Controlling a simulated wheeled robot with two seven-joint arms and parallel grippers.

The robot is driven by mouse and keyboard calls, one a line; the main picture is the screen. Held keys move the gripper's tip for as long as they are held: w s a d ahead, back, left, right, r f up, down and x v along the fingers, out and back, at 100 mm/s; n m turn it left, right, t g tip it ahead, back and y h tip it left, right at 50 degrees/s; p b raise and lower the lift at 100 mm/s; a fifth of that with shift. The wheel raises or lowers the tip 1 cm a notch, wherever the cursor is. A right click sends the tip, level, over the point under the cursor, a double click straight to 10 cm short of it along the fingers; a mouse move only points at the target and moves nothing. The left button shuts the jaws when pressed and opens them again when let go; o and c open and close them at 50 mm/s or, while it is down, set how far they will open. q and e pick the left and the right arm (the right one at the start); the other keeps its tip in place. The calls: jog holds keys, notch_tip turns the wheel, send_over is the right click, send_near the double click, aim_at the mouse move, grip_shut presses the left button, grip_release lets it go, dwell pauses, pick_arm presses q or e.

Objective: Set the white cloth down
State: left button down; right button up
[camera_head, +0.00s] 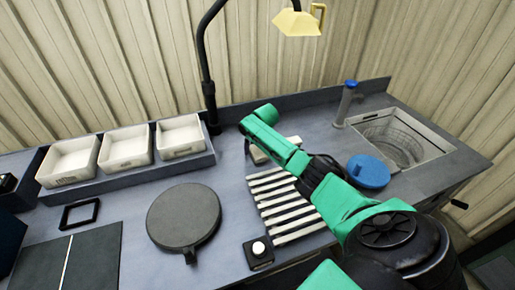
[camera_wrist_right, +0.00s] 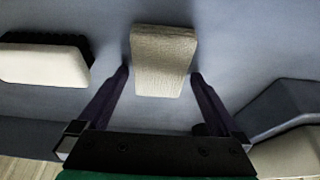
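The white cloth (camera_wrist_right: 164,60) is a pale, folded, block-like piece in the right wrist view. It lies on the grey-blue worktop between my right gripper's (camera_wrist_right: 160,73) two dark fingers. The gripper is open, with a narrow gap showing on each side of the cloth. In the head view, a pale part of the cloth (camera_head: 259,156) shows below the green wrist of my right arm, which hides much of the hand. My left gripper is not in view.
A white-backed brush (camera_wrist_right: 42,62) with dark bristles lies beside the cloth. White bins (camera_head: 126,148) stand in a tray at the left. A dark round plate (camera_head: 184,215), slatted rack (camera_head: 285,205), blue disc (camera_head: 368,172) and sink (camera_head: 420,126) occupy the worktop.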

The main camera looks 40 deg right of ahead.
aim_at(262, 156)
jog(key=shift+r, duration=0.1)
jog(key=v, duration=1.2)
jog(key=shift+s, duration=0.1)
